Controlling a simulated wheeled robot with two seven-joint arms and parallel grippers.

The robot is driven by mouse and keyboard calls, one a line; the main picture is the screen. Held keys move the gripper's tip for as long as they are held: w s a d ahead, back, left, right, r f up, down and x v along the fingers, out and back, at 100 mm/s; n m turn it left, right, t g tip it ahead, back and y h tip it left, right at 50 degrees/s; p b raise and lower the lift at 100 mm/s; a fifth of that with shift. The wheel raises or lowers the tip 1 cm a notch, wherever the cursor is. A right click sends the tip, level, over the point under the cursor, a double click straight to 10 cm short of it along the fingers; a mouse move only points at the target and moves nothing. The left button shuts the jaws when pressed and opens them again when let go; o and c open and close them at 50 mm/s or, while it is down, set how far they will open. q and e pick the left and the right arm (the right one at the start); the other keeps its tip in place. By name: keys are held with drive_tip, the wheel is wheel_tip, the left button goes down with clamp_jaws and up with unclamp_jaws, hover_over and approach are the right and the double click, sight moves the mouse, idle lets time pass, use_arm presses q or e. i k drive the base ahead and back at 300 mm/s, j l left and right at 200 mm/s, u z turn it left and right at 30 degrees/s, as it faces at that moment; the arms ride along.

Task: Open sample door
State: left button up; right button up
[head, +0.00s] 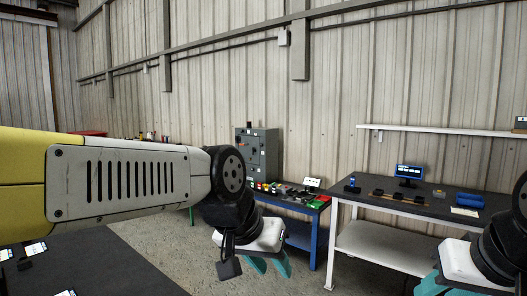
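A grey enclosure (257,152) stands at the back on a blue-framed bench, against the corrugated wall. It has small dark fittings on its front, and I cannot tell at this size whether a door on it is open or closed. No part is clearly marked as the sample door. My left gripper (269,266) hangs in the foreground, well short of the enclosure, its two teal fingers pointing down and apart with nothing between them. My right gripper (430,286) is at the lower right edge, partly cut off, so its opening is hidden.
The blue-framed bench (306,232) carries several small coloured parts. Right of it, a white-framed table (415,207) holds a small monitor (409,171) and a blue roll (469,200). A dark tabletop (110,268) lies at lower left. Concrete floor is open between them.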

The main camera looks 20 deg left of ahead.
sight(249, 142)
drive_tip(key=i+l+z, duration=0.35)
drive_tip(key=i+l, duration=0.2)
drive_tip(key=i+l+u, duration=0.2)
drive_tip(key=i, duration=0.25)
drive_tip(key=i+l+u, duration=0.15)
drive_tip(key=i, duration=0.3)
drive_tip(key=i+l+u, duration=0.2)
drive_tip(key=i, duration=0.25)
drive_tip(key=i+j+u, duration=0.2)
drive_tip(key=i+u, duration=0.2)
drive_tip(key=i+j+u, duration=0.1)
drive_tip(key=i+u, duration=0.55)
drive_tip(key=u, duration=0.15)
drive_tip(key=i+l+u, duration=0.15)
drive_tip(key=i+u, duration=0.25)
drive_tip(key=i+j+z, duration=0.1)
drive_tip(key=i, duration=0.55)
drive_tip(key=i+j+z, duration=0.15)
drive_tip(key=i, duration=0.5)
drive_tip(key=i+l+z, duration=0.2)
drive_tip(key=i+z, duration=0.7)
drive_tip(key=i, duration=0.15)
drive_tip(key=i+j+z, duration=0.15)
drive_tip(key=i+z, duration=0.3)
drive_tip(key=i+l+z, duration=0.1)
drive_tip(key=i, duration=0.3)
